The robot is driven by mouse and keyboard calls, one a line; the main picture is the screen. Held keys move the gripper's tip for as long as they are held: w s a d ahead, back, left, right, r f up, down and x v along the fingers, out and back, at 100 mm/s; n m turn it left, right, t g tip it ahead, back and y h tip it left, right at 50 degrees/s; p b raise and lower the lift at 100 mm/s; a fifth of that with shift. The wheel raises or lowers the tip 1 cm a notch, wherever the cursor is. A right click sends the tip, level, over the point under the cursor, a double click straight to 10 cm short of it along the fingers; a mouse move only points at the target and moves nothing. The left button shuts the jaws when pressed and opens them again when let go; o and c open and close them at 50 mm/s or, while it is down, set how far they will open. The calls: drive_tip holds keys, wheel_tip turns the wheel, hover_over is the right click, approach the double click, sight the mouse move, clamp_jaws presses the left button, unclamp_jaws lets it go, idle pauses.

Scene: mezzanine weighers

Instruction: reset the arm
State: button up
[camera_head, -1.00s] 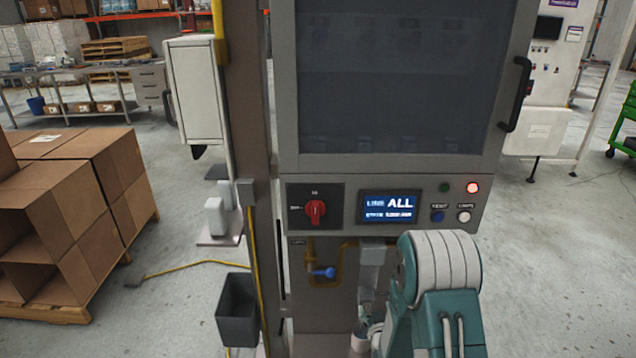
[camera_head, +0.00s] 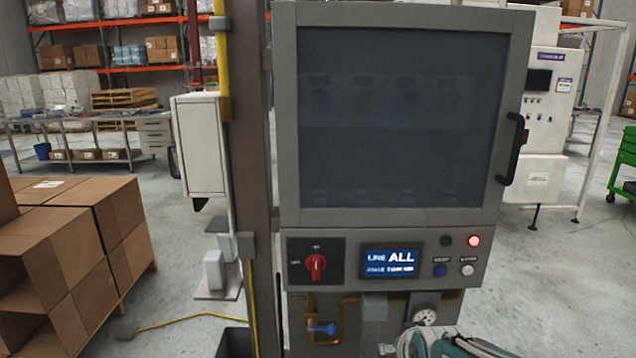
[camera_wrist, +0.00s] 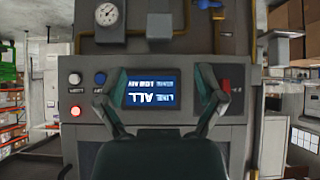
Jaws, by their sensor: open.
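My gripper (camera_wrist: 165,95) is in the wrist view, where its two fingers stand apart and nothing is between them. Behind them is the control panel with a lit screen (camera_wrist: 150,88), upside down in this view. In the head view the same panel shows its screen (camera_head: 390,262) reading "ALL", a red rotary switch (camera_head: 316,264), a lit red lamp (camera_head: 473,241) and a blue button (camera_head: 440,270). In the head view only a teal and white part of my arm shows at the bottom edge, below the panel. My gripper cannot be made out there.
A grey cabinet with a dark window (camera_head: 395,115) and a black handle (camera_head: 514,150) stands above the panel. A pressure gauge (camera_head: 425,317) and a blue valve handle (camera_head: 325,329) sit below it. Cardboard boxes (camera_head: 75,230) stand at left. Open floor (camera_head: 545,290) lies at right.

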drive_tip(key=s+r+g, duration=0.1)
drive_tip(key=s+r, duration=0.1)
drive_tip(key=s, duration=0.7)
drive_tip(key=s+r+g, duration=0.2)
drive_tip(key=s+r, duration=0.1)
drive_tip(key=s, duration=0.6)
drive_tip(key=shift+s+m, duration=0.2)
drive_tip(key=shift+m, duration=0.1)
